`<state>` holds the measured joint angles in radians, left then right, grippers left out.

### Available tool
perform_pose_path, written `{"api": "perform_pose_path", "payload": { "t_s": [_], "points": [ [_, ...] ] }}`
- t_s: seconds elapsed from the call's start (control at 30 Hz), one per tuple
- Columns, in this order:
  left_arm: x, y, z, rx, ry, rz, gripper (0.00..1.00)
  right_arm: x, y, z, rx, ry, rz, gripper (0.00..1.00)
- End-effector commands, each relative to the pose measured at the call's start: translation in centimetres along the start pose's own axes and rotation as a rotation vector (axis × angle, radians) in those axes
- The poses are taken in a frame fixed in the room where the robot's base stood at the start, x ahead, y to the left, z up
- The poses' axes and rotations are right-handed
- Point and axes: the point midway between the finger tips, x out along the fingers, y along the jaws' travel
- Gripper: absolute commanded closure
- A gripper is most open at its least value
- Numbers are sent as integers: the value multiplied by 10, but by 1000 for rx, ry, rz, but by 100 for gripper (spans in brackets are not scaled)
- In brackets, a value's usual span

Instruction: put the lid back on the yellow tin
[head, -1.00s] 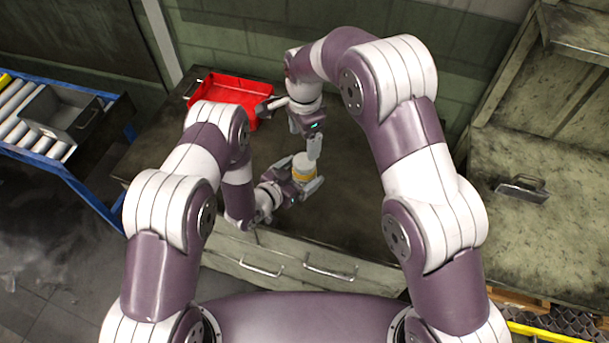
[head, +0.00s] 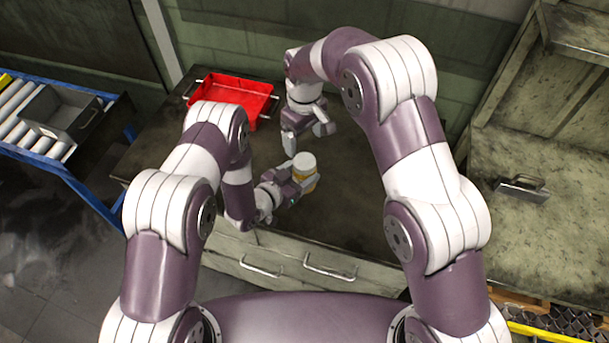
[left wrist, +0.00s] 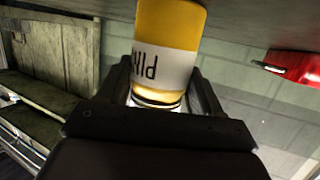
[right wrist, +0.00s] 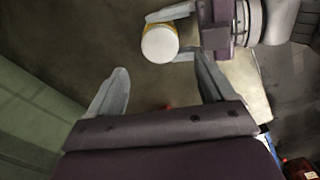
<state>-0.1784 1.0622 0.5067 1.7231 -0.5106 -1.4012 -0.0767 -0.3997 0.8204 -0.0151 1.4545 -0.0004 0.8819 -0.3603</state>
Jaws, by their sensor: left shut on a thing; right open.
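The yellow tin (head: 308,182) is in my left gripper (head: 304,177), which is shut around its side above the bench. The white round lid (head: 304,161) sits on top of the tin, and its flat face shows in the right wrist view (right wrist: 160,45). I cannot tell whether it is pressed fully down. In the left wrist view the tin (left wrist: 168,22) appears upside down, with a white lettered label; its lid end is partly hidden by the gripper. My right gripper (head: 308,131) is open and empty, apart from the tin, further back.
A red tray (head: 232,97) stands at the back left of the bench. The dark bench top (head: 352,190) is clear around the grippers. A grey bin (head: 62,113) is on the roller rack at left. A metal handled piece (head: 521,188) lies at right.

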Motion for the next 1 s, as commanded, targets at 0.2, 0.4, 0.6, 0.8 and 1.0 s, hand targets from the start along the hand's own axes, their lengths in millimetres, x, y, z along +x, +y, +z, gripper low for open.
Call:
{"api": "perform_pose_path", "payload": {
  "t_s": [0.2,0.4,0.6,0.8,1.0],
  "points": [
    [0,0,0,0,1,0,100,0,0,0,-108,0,0,18],
    [0,0,0,0,1,0,100,0,0,0,-106,0,0,18],
    [0,0,0,0,1,0,100,19,0,1,-105,-3,-1,18],
    [0,0,0,0,1,0,100,53,0,1,-104,-3,-1,18],
    [0,0,0,0,1,0,100,75,0,0,-104,-1,0,18]
  ]
}}
